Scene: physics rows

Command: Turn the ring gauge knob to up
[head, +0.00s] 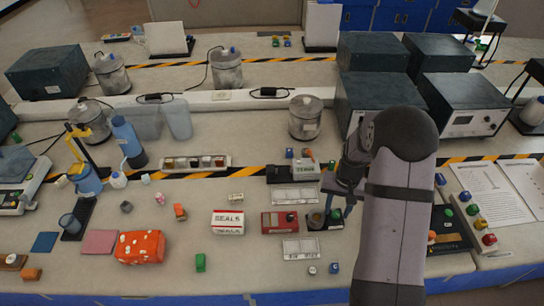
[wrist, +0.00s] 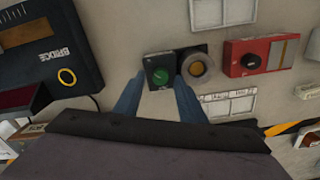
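Which way the knob points is too small to tell. My gripper (wrist: 158,88) is open, with its two blue fingers apart and the green knob showing between their tips. Whether the fingers touch the knob I cannot tell. In the head view my gripper (head: 338,208) is low over the gauge, and my arm hides part of that area.
A red box with a dark knob (head: 280,222) stands to the left. White label frames lie behind (head: 295,196) and in front (head: 300,248). A black "BRIDGE" box (wrist: 45,50) is on the other side. Two small knobs (head: 334,267) lie near the front edge.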

